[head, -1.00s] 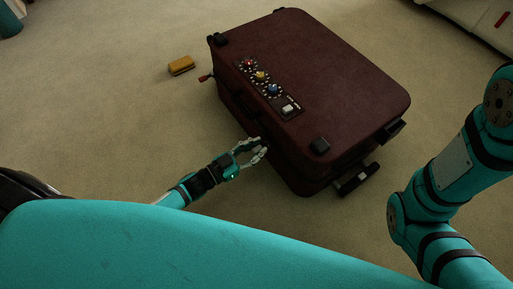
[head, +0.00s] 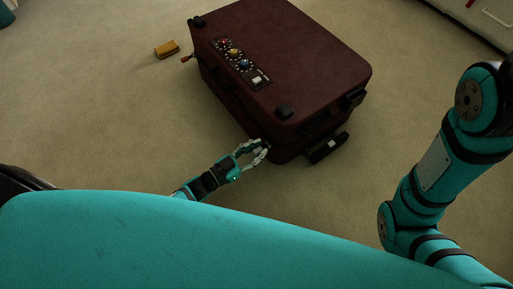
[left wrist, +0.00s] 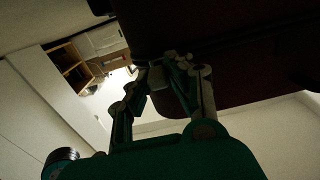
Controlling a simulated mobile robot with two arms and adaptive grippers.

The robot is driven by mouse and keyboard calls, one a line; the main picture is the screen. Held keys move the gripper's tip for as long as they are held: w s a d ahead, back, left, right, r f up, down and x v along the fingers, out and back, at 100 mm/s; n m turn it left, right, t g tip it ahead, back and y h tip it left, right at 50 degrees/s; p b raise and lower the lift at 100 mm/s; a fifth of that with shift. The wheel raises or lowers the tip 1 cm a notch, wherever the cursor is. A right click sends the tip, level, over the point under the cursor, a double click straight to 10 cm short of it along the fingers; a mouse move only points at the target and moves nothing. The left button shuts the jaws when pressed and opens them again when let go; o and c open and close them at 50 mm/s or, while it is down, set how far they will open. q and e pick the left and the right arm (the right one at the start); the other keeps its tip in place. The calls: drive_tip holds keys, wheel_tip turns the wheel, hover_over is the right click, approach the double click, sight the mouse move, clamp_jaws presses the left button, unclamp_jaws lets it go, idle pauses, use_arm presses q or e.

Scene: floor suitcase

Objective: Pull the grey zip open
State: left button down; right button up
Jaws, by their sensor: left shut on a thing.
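The dark maroon suitcase (head: 300,55) lies flat on the carpet in the head view. My left gripper (head: 264,147) is at the suitcase's lower side, close to its near corner. Its fingers are shut on a small grey piece (left wrist: 157,77), seen between the fingertips in the left wrist view, which looks like the grey zip pull. In the head view the fingers mostly hide this piece. The suitcase's dark underside or side (left wrist: 240,60) fills the upper right of the left wrist view. I cannot see how far the zip is open. My right gripper is out of view.
A yellow-brown block (head: 166,49) lies on the carpet beyond. Carpet (head: 90,120) left of the suitcase is clear.

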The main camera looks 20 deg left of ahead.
use_arm(q)
drive_tip(key=c, duration=1.2)
unclamp_jaws()
drive_tip(key=shift+s+d, duration=0.15)
drive_tip(key=shift+d, duration=0.05)
drive_tip(key=shift+a, duration=0.1)
drive_tip(key=v, duration=1.2)
